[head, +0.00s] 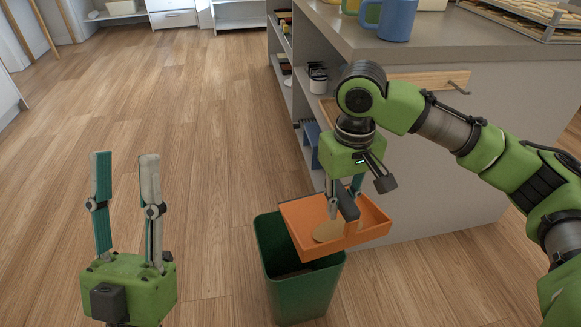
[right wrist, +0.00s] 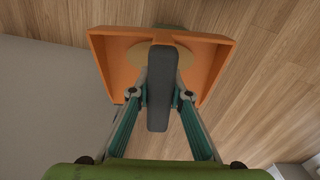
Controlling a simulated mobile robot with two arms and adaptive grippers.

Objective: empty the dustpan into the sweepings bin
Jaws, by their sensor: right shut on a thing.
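The orange dustpan (head: 310,222) has a dark grey handle (right wrist: 161,92). It holds a flat tan heap of sweepings (head: 331,231), which also shows partly behind the handle in the right wrist view (right wrist: 136,55). My right gripper (head: 345,197) is shut on the dustpan's handle. The dustpan is above the green sweepings bin (head: 304,292), over its right and back part, and looks slightly tilted. My left gripper (head: 125,156) is open and empty, pointing up, left of the bin.
A grey counter (head: 440,40) stands at the right, with open shelves (head: 290,75) on its side. A blue mug (head: 397,20) is on its top, and a wooden board with a peg (head: 430,80) is on its front. The wooden floor (head: 190,110) at the left is clear.

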